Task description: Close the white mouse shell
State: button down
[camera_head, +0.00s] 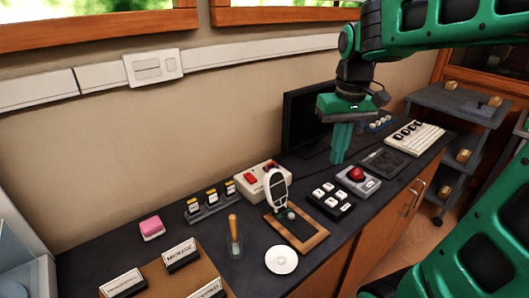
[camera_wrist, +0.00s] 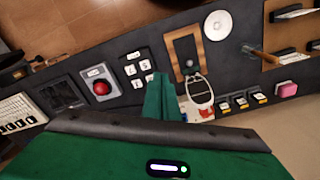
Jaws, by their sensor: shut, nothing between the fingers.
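The white mouse shell (camera_head: 276,186) stands raised, tilted up at the back of a wood-framed dark base (camera_head: 315,241) on the counter.
A red button box (camera_head: 357,180) and a block of white keys (camera_head: 330,199) are right of the base. A box with a red switch (camera_head: 255,181) stands behind the shell. A white disc (camera_head: 282,260) lies in front left. A monitor (camera_head: 305,115) stands behind my gripper.

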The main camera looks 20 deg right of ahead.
jog(key=w+a+r+n, duration=0.3)
jog(key=w+a, duration=0.4)
jog(key=w, duration=0.2)
jog(key=w+a+r+n, duration=0.2)
jog(key=w+a+n, duration=0.1)
jog(key=w+a, duration=0.45)
notch_tip(320, 180, down, 11)
jog(key=s+d, duration=0.1)
jog(key=s, duration=0.1)
jog(key=shift+d+r+t, duration=0.15)
jog(key=shift+d+t, duration=0.05)
jog(key=shift+t, duration=0.1)
jog(key=shift+s+a, duration=0.1)
